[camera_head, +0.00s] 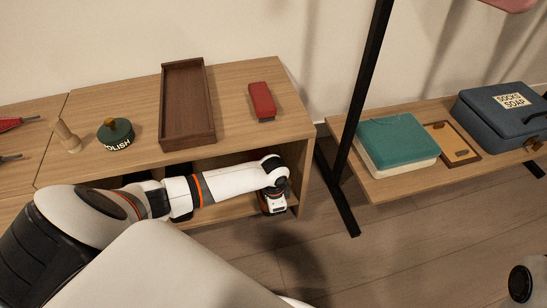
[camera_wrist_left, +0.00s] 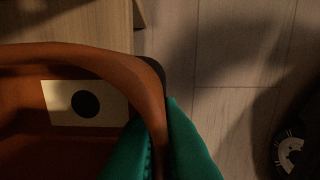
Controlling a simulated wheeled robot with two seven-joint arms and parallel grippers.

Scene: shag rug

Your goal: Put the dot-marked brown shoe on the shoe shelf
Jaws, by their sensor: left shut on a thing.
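The brown shoe (camera_wrist_left: 100,68) fills the left of the left wrist view. A pale label with a black dot (camera_wrist_left: 86,104) shows on its inside wall. My left gripper (camera_wrist_left: 163,125), with green fingers, is shut on the shoe's wall near its rounded end. In the head view my left arm (camera_head: 225,184) reaches across the front of the low wooden bench, its wrist at the right end of the open shelf space (camera_head: 235,158). The fingers and the shoe are hidden there. Whether the shoe touches the shelf cannot be told. My right gripper is out of view.
On the bench top (camera_head: 235,85) are a dark wooden tray (camera_head: 187,105), a red brush-like item (camera_head: 262,101), a polish tin (camera_head: 115,134) and a wooden peg (camera_head: 67,136). A black rack post (camera_head: 362,95) stands right of the bench. Floor (camera_head: 335,255) in front is clear.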

